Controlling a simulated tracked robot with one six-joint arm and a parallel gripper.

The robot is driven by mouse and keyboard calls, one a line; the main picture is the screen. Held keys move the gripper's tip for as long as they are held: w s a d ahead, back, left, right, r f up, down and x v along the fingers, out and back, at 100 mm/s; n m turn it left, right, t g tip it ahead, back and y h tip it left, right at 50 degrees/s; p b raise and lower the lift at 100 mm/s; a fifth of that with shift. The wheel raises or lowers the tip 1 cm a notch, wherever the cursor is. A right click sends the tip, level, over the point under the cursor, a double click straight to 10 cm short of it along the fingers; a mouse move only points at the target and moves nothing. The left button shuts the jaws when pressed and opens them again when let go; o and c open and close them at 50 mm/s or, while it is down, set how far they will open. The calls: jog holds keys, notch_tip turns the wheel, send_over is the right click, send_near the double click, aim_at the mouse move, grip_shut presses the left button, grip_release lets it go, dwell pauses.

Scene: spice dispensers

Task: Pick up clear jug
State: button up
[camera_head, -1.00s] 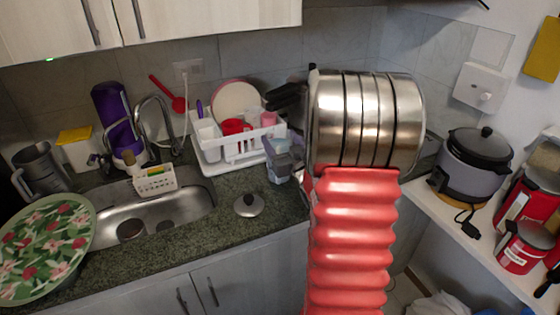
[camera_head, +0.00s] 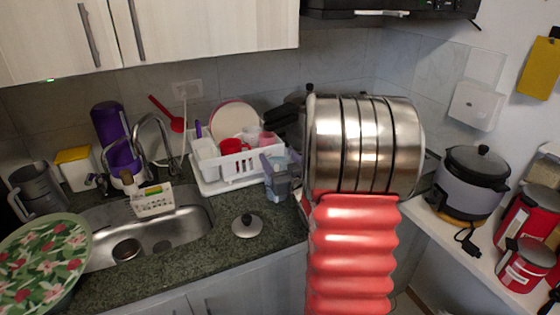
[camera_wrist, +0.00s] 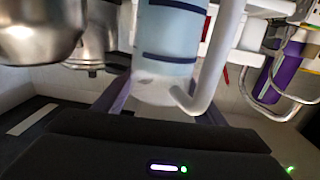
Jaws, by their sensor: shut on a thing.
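The clear jug (camera_wrist: 170,45) is pale blue and see-through with dark bands and a white handle (camera_wrist: 218,55) in the wrist view. My gripper (camera_wrist: 162,98) is shut on it, with a purple-grey finger on each side of its lower part. In the head view the jug (camera_head: 281,184) shows as a small bluish shape at the counter, right of the white dish rack. My red ribbed arm and its metal part stand just right of it. Whether the jug's base touches the counter cannot be told.
The white dish rack (camera_head: 236,172) holds plates and red cups behind and left of the jug. A pot lid (camera_head: 247,226) lies on the counter in front. The sink (camera_head: 160,236) is farther left. A grey cooker (camera_head: 472,182) stands on the right shelf.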

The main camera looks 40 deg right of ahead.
notch_tip(320, 180, up, 9)
jog(key=shift+r, duration=0.15)
dwell(0.9)
jog(key=shift+r, duration=0.15)
dwell(0.7)
